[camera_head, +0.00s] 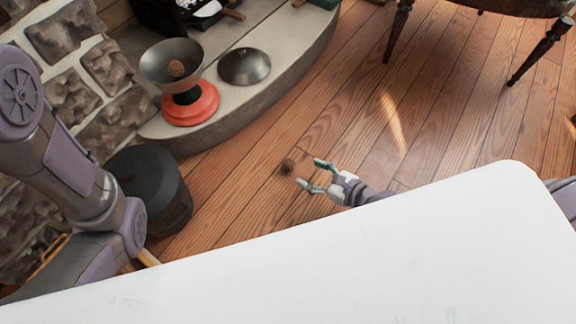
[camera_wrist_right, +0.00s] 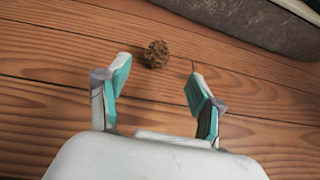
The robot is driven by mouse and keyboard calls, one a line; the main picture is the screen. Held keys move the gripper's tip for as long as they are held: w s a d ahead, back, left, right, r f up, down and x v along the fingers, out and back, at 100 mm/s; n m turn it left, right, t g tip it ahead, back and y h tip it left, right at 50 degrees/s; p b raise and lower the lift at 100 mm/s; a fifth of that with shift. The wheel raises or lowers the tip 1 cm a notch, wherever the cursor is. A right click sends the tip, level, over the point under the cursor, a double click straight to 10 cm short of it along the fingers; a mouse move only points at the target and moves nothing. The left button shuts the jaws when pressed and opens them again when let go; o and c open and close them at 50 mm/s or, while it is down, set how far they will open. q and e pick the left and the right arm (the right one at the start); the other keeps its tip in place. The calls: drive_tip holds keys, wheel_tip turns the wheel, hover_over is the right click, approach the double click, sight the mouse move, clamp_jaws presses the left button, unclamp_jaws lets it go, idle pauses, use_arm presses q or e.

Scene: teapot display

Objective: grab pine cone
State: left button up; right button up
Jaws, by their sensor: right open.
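A small brown pine cone (camera_head: 288,166) lies on the wooden floor, just beyond the fingertips of my right gripper (camera_head: 312,174). In the right wrist view the pine cone (camera_wrist_right: 156,54) is ahead of the right gripper (camera_wrist_right: 157,67), between the lines of its two teal-padded fingers and nearer the left one. The right gripper is open and empty, with no finger seen touching the cone. My left arm stands at the left of the head view, but its gripper is out of view.
A scale (camera_head: 190,105) with a brown item in its bowl stands on the stone hearth (camera_head: 290,62), beside a metal lid (camera_head: 244,66). A dark round stool (camera_head: 150,190) stands left of the cone. A wooden chair (camera_head: 480,8) is at upper right. The floor around the cone is clear.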

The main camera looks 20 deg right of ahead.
sight(294, 167)
drive_tip(key=x, duration=0.2)
drive_tip(key=shift+w+a+f, duration=0.15)
drive_tip(key=shift+w+a, duration=0.05)
drive_tip(key=b+x, duration=0.2)
drive_tip(key=x, duration=0.2)
drive_tip(key=shift+a+f+b, duration=0.2)
drive_tip(key=shift+f+b, duration=0.1)
drive_tip(key=shift+b, duration=0.1)
drive_tip(key=shift+w+a, duration=0.15)
drive_tip(key=shift+w, duration=0.05)
drive_tip(key=c, duration=0.8)
